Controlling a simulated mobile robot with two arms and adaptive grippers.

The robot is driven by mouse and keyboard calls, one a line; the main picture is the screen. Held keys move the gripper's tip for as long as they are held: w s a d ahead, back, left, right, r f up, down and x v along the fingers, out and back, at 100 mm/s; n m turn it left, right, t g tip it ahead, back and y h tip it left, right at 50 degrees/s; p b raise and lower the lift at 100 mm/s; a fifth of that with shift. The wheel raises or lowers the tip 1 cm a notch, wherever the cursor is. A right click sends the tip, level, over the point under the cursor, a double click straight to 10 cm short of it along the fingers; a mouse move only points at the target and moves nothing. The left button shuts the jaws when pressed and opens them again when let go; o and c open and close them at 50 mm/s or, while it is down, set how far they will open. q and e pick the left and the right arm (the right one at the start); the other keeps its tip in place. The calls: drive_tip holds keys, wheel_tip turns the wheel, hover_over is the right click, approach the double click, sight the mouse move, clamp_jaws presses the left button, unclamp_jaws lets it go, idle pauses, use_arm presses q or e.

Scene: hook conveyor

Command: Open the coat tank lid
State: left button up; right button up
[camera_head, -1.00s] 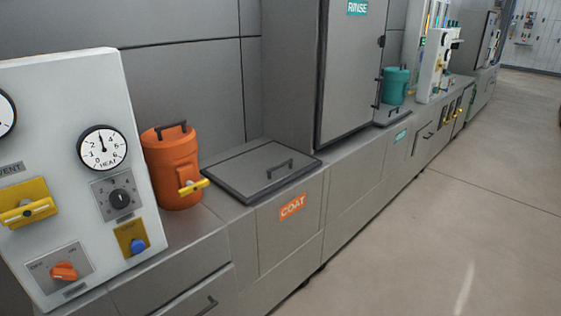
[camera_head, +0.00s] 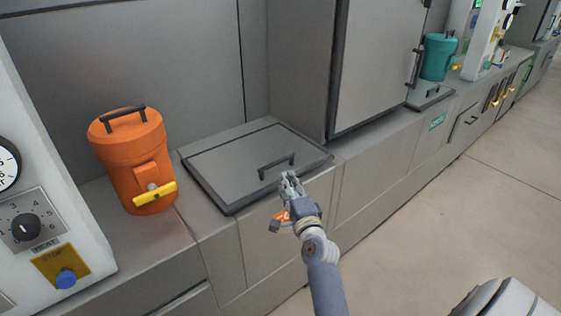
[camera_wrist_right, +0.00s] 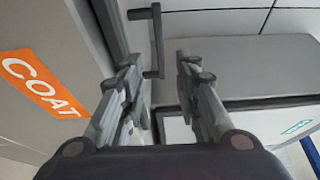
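The coat tank lid (camera_head: 232,166) is a flat grey panel with a dark rim, lying closed on the counter. Its dark bar handle (camera_head: 276,166) stands near the front right part of the lid. My right gripper (camera_head: 289,178) is just in front of the handle in the head view. In the right wrist view my right gripper (camera_wrist_right: 155,75) has its two fingers spread apart. The handle (camera_wrist_right: 157,40) shows beyond and between the fingertips there, and I see no grip on it. The orange COAT label (camera_wrist_right: 42,83) is at the left of that view. My left gripper is not in view.
An orange container (camera_head: 133,160) with a yellow tap stands left of the lid. A white control panel (camera_head: 45,190) is at far left. A tall grey cabinet (camera_head: 380,60) rises behind the lid's right side. A teal container (camera_head: 438,58) stands farther right.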

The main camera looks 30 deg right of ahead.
sight(280, 168)
drive_tip(key=x, duration=0.4)
drive_tip(key=shift+w+r, duration=0.1)
drive_tip(key=shift+w, duration=0.25)
drive_tip(key=x, duration=0.3)
drive_tip(key=shift+w+d, duration=0.15)
drive_tip(key=shift+w, duration=0.15)
drive_tip(key=shift+x, duration=0.75)
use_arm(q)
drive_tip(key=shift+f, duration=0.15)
use_arm(e)
clamp_jaws()
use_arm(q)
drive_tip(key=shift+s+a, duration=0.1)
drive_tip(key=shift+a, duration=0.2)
